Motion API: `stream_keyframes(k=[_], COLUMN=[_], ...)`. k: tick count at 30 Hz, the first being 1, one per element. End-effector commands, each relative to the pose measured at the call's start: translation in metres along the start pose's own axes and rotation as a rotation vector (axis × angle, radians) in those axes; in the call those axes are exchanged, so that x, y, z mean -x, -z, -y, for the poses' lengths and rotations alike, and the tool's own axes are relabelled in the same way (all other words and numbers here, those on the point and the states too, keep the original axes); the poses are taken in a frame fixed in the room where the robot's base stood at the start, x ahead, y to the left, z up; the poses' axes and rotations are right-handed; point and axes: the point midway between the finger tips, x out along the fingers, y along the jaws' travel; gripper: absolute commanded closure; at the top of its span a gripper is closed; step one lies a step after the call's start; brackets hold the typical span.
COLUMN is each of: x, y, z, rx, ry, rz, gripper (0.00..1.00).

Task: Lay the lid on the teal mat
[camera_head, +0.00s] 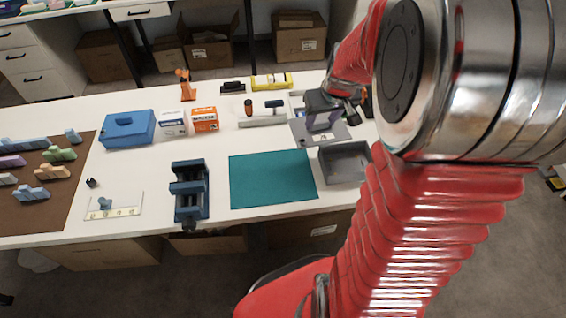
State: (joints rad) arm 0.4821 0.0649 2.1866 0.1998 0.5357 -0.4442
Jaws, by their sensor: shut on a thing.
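The teal mat (272,179) lies flat and bare near the front middle of the white table. A flat grey lid (305,132) is behind it and to the right, with a pale label at its front edge. My gripper (324,114) is over the lid, shut on its raised middle part. The fingers and the arm hide part of the grip and the lid's right side. I cannot tell whether the lid touches the table.
An open grey box (345,162) stands right of the mat, close to the lid. A dark blue vise (190,190) stands left of the mat.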

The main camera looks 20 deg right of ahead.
Motion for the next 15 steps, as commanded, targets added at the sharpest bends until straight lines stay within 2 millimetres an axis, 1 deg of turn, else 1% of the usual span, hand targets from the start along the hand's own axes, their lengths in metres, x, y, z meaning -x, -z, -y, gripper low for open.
stream_keyframes(k=[1, 5, 6, 11, 15], x=[-0.006, -0.019, -0.023, -0.037, -0.048], y=[0.006, 0.019, 0.022, 0.033, 0.038], z=[0.016, 0.052, 0.064, 0.113, 0.158], rx=[0.02, 0.051, 0.06, 0.101, 0.136], ry=[0.006, 0.017, 0.021, 0.037, 0.053], rz=[0.001, 0.002, 0.001, -0.002, -0.006], gripper=[0.82, 0.82, 0.82, 0.82, 0.82])
